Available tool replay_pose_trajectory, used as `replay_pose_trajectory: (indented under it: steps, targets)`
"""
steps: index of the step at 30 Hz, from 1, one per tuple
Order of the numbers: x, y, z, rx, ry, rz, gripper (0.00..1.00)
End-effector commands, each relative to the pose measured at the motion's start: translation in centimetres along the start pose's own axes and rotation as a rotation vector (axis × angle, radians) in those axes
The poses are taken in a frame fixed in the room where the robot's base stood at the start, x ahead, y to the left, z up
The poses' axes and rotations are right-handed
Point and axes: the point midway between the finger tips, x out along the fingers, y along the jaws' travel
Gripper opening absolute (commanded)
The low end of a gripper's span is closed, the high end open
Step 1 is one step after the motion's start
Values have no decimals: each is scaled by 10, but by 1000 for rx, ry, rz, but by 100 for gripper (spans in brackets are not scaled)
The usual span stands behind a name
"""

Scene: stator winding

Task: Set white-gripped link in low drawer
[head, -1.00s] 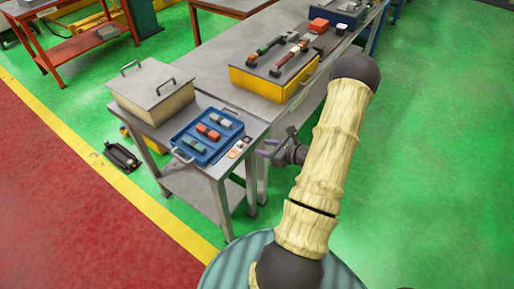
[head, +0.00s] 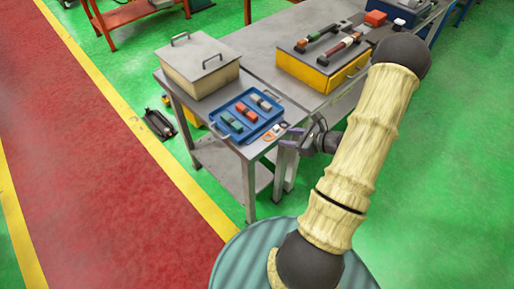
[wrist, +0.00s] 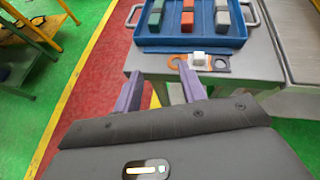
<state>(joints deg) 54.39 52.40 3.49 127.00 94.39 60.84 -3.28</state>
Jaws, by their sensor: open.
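A small white grip block (wrist: 198,57) stands up from a flat link lying on the grey table's near edge in the wrist view. An orange ring-shaped end (wrist: 174,62) and a grey-blue plate with a hole (wrist: 222,64) flank it; I cannot tell which belong to the same link. The white block also shows small in the head view (head: 281,126). My gripper (wrist: 161,90) is open and empty, its purple fingers just short of the table edge and the link. In the head view my gripper (head: 291,145) hangs at the table corner. A yellow cabinet (head: 305,70) has a front handle; I cannot tell whether it is the low drawer.
A blue tray (head: 226,136) with green, orange and grey blocks sits directly behind the links. A lidded beige box (head: 205,77) stands behind it. Dark-handled tools (head: 344,45) lie on the yellow cabinet. Open green floor lies to the right.

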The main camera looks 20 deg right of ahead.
Motion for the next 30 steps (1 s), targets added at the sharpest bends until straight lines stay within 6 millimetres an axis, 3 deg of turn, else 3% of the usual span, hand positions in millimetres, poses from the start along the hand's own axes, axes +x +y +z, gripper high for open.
replay_pose_trajectory:
  steps: [1, 4, 9, 12, 18, 24, 27, 30]
  targets:
    - [7, 20, 18, -85, 25, 94, 41]
    - [14, 66, 43, -282, 97, 299, 41]
    - [5, 134, 68, -662, 222, 615, 41]
    - [-7, 161, 78, -907, 291, 771, 41]
    - [-31, 189, 96, -1446, 400, 1005, 41]
    - [-44, 198, 129, -2019, 450, 1115, 41]
    - [-45, 201, 144, -2227, 449, 1123, 41]
    - [-44, 204, 152, -2329, 445, 1123, 41]
